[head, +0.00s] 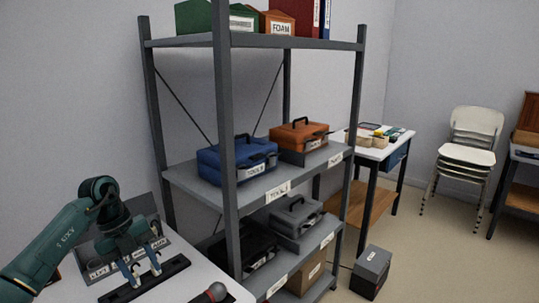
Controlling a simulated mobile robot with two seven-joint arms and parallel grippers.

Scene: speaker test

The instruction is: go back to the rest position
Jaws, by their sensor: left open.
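My left arm, dark green, comes in from the left edge, and my left gripper (142,274) points down over a white table (188,290) at the bottom left. The two fingers are apart, and I see nothing held between them. They are at or just above a black bar-shaped holder (168,274); I cannot tell if they touch it. A labelled grey panel (98,270) stands behind the gripper, partly hidden by it. My right gripper is not in view.
A microphone (214,292) lies near the table's front edge. Close to its right stands a grey metal shelf (228,190) with a blue toolbox (237,160) and an orange toolbox (299,135). A dark box (371,271) is on the floor. Stacked white chairs (467,155) stand farther right.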

